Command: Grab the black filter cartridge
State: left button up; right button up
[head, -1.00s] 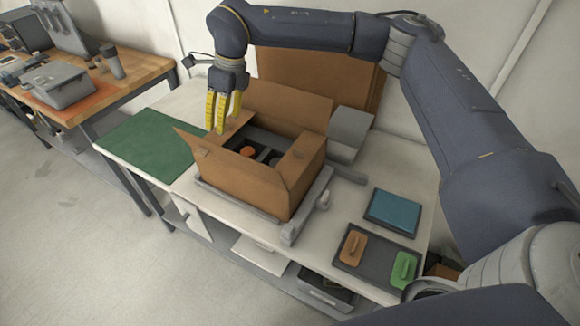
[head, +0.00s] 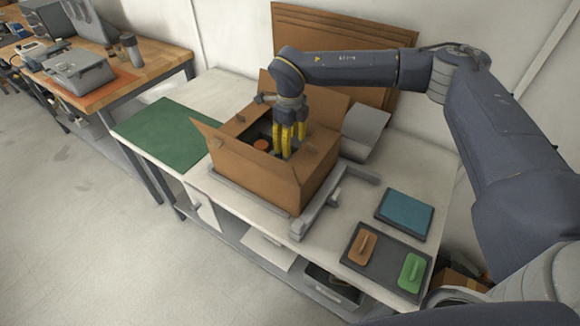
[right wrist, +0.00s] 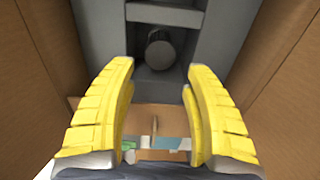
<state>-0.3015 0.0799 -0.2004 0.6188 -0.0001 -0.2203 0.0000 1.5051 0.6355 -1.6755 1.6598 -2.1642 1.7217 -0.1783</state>
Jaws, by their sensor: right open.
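The black filter cartridge (right wrist: 159,50) shows in the right wrist view as a dark grey cylinder in a compartment of a grey insert (right wrist: 205,22). The insert lies inside an open cardboard box (head: 250,180). My right gripper (head: 288,152) points down into the box, its yellow fingers open. In the right wrist view the gripper (right wrist: 161,70) has its fingertips spread to either side of the cartridge's line, with nothing between them. In the head view the fingers and box flaps hide the cartridge. My left gripper is not in view.
An orange-topped round item (head: 261,145) sits in the box left of my fingers. Raised flaps surround the opening. A green mat (head: 165,132) lies left; a dark tray (head: 388,263) with an orange and a green handled piece and a blue panel (head: 404,213) lie right.

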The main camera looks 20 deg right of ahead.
jog(key=shift+f, duration=3.65)
jog(key=c, duration=1.1)
